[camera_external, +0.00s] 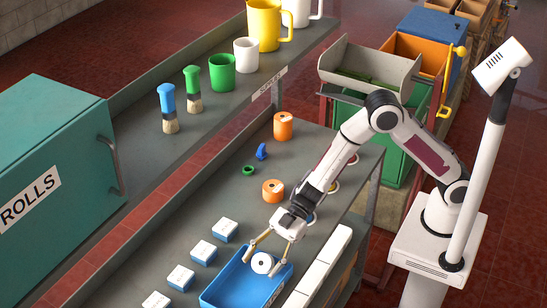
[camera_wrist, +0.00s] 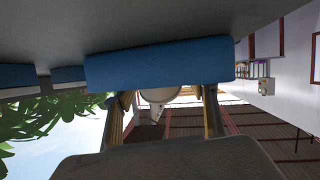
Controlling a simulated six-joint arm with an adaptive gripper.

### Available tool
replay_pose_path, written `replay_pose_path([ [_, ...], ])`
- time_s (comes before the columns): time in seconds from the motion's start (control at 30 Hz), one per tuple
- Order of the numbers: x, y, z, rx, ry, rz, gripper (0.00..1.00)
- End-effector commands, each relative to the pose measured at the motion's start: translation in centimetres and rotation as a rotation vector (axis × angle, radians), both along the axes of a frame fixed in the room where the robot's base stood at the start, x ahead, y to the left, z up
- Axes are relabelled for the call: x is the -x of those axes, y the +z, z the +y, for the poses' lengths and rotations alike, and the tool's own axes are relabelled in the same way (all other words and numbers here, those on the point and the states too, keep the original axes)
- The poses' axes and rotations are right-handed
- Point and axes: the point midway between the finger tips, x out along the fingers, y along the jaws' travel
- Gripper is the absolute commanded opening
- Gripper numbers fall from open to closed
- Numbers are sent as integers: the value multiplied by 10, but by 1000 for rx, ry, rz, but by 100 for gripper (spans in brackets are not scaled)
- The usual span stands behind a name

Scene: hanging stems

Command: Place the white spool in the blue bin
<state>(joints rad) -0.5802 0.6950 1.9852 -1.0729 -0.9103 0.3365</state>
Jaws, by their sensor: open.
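The white spool (camera_external: 261,263), a round white piece with a dark centre hole, shows inside the outline of the blue bin (camera_external: 222,289) at its far end; I cannot tell whether it rests on the floor of the bin. My gripper (camera_external: 272,252) is over that end of the bin with its two tan fingers spread, one on each side of the spool. In the wrist view a pale rounded piece, likely the spool (camera_wrist: 160,95), shows between the fingers, below a blue band that is likely the bin (camera_wrist: 160,62). Its far part is hidden.
Several white-and-blue blocks (camera_external: 203,252) stand left of the bin, and white boxes (camera_external: 318,270) line its right. Orange rolls (camera_external: 273,190), a blue piece (camera_external: 261,152) and a green ring (camera_external: 248,170) lie beyond. A raised shelf (camera_external: 145,165) with mugs and brushes runs along the left.

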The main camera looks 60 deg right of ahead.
Motion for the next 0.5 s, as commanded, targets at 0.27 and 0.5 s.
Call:
replay_pose_path([
  [0.27, 1, 6, -12, 0, -2, -1, 57],
  [0.5, 4, 17, -39, 0, -3, 0, 57],
])
